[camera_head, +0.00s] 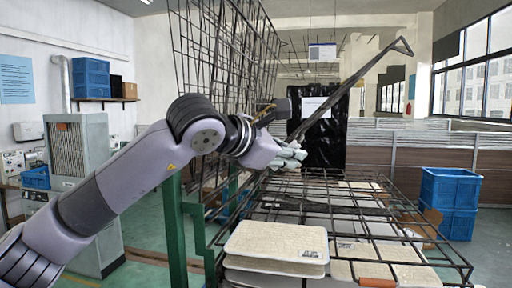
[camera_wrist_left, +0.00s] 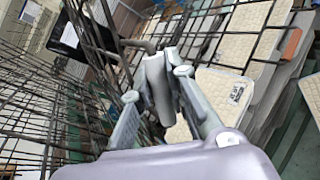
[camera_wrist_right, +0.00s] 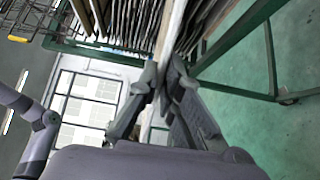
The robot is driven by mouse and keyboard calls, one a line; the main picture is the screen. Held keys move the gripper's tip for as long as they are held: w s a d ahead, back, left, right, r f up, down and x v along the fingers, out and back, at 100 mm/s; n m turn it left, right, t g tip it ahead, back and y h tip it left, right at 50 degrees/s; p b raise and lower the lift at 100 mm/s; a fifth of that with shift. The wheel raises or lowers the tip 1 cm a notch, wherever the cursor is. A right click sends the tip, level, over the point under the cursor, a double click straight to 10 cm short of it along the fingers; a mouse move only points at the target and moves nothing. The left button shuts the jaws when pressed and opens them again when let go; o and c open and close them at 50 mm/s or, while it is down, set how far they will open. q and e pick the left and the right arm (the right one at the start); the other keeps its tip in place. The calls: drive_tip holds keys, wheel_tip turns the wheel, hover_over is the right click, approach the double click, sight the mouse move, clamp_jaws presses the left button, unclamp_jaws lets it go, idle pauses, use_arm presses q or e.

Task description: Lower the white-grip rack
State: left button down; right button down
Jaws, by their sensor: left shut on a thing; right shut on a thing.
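My left gripper (camera_head: 290,155) is shut on a pale grip (camera_wrist_left: 158,88), which lies between its fingers in the left wrist view. A wire rack (camera_head: 325,208) lies nearly flat to the right of this gripper, over the beige panels. Other wire racks (camera_head: 222,45) stand steeply raised behind my left arm. I cannot tell which rack the pale grip belongs to. My right gripper (camera_wrist_right: 160,85) is out of the head view. In the right wrist view its fingers are shut on a pale edge (camera_wrist_right: 171,38), apparently a panel's edge.
Beige panels (camera_head: 276,241) lie stacked at the front; an orange grip (camera_head: 376,282) sits at the near edge. A grey bar (camera_head: 350,83) slants up right. A green post (camera_head: 174,232) stands under my left arm.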

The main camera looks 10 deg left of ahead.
use_arm(q)
drive_tip(key=shift+s+d+f+m+g+y+b, duration=0.15)
drive_tip(key=shift+d+f+m+y+b, duration=0.75)
drive_tip(key=shift+d+f+b, duration=1.9)
drive_tip(key=shift+d+f+m+g+y+b, duration=0.25)
drive_tip(key=shift+f+m+y+b, duration=0.95)
drive_tip(key=shift+f, duration=3.55)
drive_tip(key=shift+s+d+f+m+g+y+b, duration=0.15)
drive_tip(key=shift+d+f+m+y+b, duration=0.5)
drive_tip(key=shift+d+f+b, duration=2.2)
drive_tip(key=a+f+p, duration=0.1)
drive_tip(key=a+f, duration=0.1)
drive_tip(key=shift+w+a, duration=0.1)
drive_tip(key=shift+a, duration=0.2)
drive_tip(key=c, duration=1.9)
unclamp_jaws()
drive_tip(key=shift+f, duration=0.1)
drive_tip(key=o, duration=0.4)
drive_tip(key=shift+c, duration=0.2)
drive_tip(key=shift+r, duration=0.2)
